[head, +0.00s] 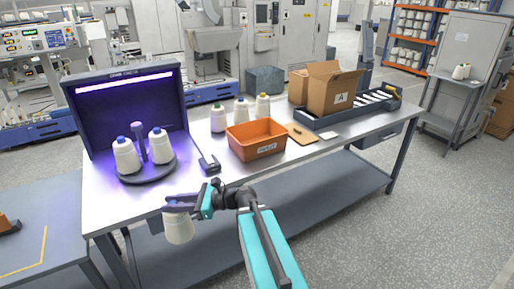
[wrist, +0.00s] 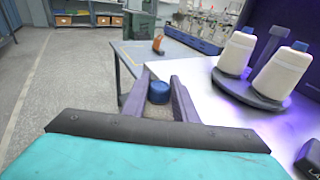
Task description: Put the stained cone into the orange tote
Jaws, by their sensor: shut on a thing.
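My gripper (head: 180,203) is shut on a white cone (head: 179,230) by its top and holds it in front of the table's near left edge. Two white cones (head: 126,156) with blue tops stand on a dark round stand under the purple-lit hood.
The lit hood (head: 128,100) stands at the table's left. Several cones (head: 241,109) stand behind the tote. A cardboard box (head: 331,90) and a dark tray (head: 374,104) are at the far right. A small dark device (head: 209,163) lies left of the tote. The table's front is mostly clear.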

